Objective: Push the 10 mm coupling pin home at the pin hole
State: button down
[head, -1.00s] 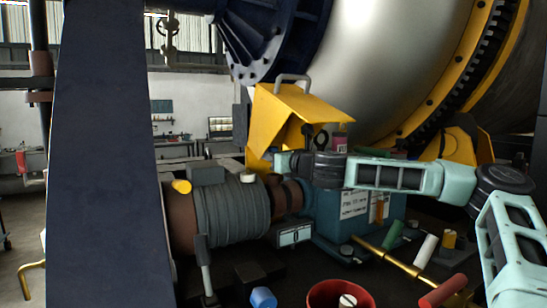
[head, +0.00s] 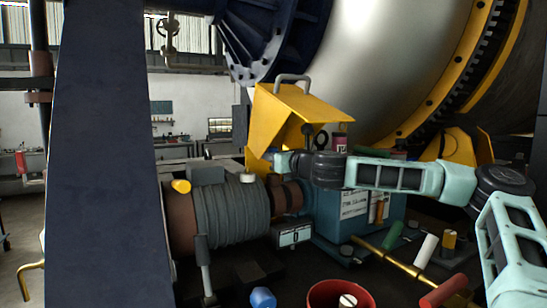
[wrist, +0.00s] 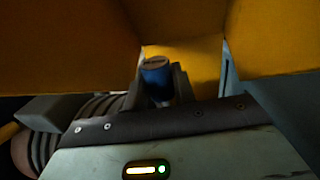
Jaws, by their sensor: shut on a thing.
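The coupling pin appears in the wrist view as a blue cylinder (wrist: 156,72) with a dark end face. My gripper (wrist: 157,84) is shut on it, one finger on each side. In the head view my gripper (head: 272,157) is under the yellow guard (head: 288,115), above the brown coupling (head: 287,196) between the ribbed motor and the teal housing. A small blue bit shows at its tip there. Yellow guard panels (wrist: 75,45) surround the pin in the wrist view. I cannot make out the pin hole, nor whether the pin touches it.
The ribbed grey motor (head: 230,212) is left of the coupling and the teal housing (head: 345,215) is right. A dark blue column (head: 100,150) blocks the left side.

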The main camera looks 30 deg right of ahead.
jog(key=shift+f+b, duration=1.85)
jog(key=shift+f, duration=0.3)
dwell(0.5)
jog(key=c, duration=1.1)
grip_release()
